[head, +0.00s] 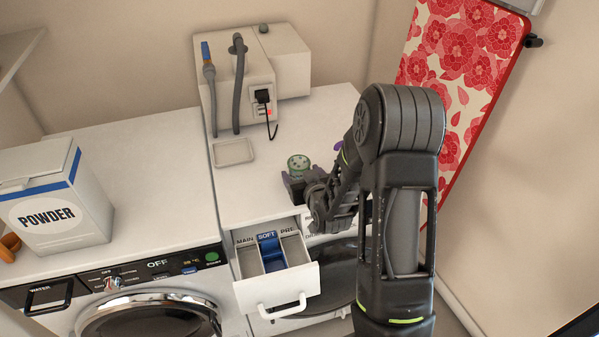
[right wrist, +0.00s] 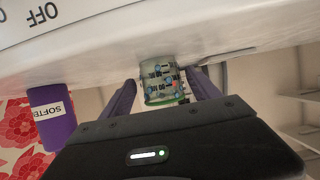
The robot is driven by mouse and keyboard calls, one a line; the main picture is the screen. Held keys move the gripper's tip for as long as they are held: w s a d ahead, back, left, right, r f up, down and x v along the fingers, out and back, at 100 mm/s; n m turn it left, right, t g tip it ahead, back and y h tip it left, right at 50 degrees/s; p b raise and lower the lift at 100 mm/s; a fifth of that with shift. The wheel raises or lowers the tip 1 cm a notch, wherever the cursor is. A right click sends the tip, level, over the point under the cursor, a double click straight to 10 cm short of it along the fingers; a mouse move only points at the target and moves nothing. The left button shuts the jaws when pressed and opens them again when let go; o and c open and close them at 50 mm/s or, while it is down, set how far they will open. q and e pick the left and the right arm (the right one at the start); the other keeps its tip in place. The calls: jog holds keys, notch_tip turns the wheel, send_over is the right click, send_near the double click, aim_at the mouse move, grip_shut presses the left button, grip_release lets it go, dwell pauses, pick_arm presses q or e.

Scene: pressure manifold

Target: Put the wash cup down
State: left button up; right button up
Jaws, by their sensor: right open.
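The wash cup (head: 299,163) is a small clear cup with a green rim, on the white machine top behind the open drawer. In the right wrist view the cup (right wrist: 162,80) shows coloured marks and seems to touch the white surface. My right gripper (head: 297,184) is at the cup, its two dark purple fingers open on either side of it. In the wrist view a gap shows beside the fingers, though I cannot tell whether either touches. The gripper hides the cup's lower part in the head view. My left gripper is out of view.
An open detergent drawer (head: 311,270) juts out in front. A purple softener bottle (right wrist: 52,110) stands near the cup. A shallow tray (head: 233,151) and a grey box with hoses (head: 240,85) are behind. A powder box (head: 55,205) stands left. The machine top between is clear.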

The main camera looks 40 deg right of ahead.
jog(key=v, duration=0.6)
jog(key=shift+s+b, duration=0.1)
jog(key=shift+b, duration=0.2)
jog(key=p+v, duration=0.1)
jog(key=p, duration=0.2)
jog(key=p+v, duration=0.1)
jog(key=p, duration=0.2)
jog(key=shift+s+a+r, duration=0.1)
jog(key=shift+s+r, duration=0.1)
jog(key=shift+r, duration=0.15)
jog(key=shift+s+a+p, duration=0.2)
jog(key=shift+s+p, duration=0.25)
jog(key=shift+p, duration=0.45)
jog(key=shift+f, duration=0.1)
jog(key=shift+c, duration=0.3)
dwell(0.3)
